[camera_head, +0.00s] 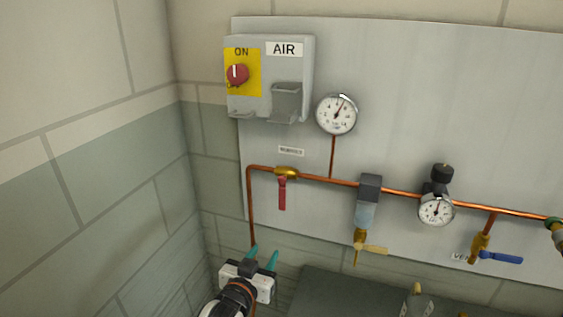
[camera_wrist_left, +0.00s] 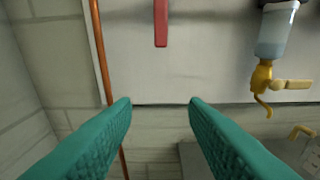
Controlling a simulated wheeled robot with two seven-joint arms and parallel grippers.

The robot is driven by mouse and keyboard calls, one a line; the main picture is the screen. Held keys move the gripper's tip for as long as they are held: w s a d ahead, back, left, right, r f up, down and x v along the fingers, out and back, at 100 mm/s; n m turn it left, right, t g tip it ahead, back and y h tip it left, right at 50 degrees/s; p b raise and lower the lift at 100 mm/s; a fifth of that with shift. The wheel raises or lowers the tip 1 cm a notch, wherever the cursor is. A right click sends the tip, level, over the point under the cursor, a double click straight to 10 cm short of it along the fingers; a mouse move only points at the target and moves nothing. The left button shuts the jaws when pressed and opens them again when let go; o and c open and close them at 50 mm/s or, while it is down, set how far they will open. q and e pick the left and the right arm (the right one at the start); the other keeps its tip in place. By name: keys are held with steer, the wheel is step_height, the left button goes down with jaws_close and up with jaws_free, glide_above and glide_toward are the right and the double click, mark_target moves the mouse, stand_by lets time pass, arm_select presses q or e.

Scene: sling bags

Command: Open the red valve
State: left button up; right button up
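The red valve handle (camera_head: 282,194) hangs straight down from a brass valve body (camera_head: 287,172) on the copper pipe (camera_head: 330,180). In the left wrist view the lower end of the red handle (camera_wrist_left: 161,24) shows at the top, a little left of centre. My left gripper (camera_head: 263,256) is below the handle and apart from it. Its teal fingers (camera_wrist_left: 160,101) are spread with nothing between them. My right gripper is not in view.
A grey AIR box (camera_head: 300,78) with a red knob (camera_head: 237,75), a gauge (camera_head: 336,114), a filter (camera_head: 366,214), a regulator gauge (camera_head: 436,209) and a blue-handled valve (camera_head: 500,257) are on the panel. A dark grey surface (camera_head: 330,293) lies below. A block wall (camera_head: 90,190) is at left.

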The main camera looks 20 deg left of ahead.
arm_select(q)
steer(key=t+p, duration=0.2)
glide_toward(282, 197)
steer(key=s, duration=0.1)
steer(key=w+p, duration=0.2)
steer(key=w, duration=0.9)
steer(key=shift+w+d+r, duration=0.1)
steer(key=shift+w+r, duration=0.05)
steer(key=shift+w, duration=0.15)
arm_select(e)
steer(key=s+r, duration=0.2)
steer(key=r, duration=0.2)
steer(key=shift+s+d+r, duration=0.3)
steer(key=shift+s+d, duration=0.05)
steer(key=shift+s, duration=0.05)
arm_select(q)
jaws_close()
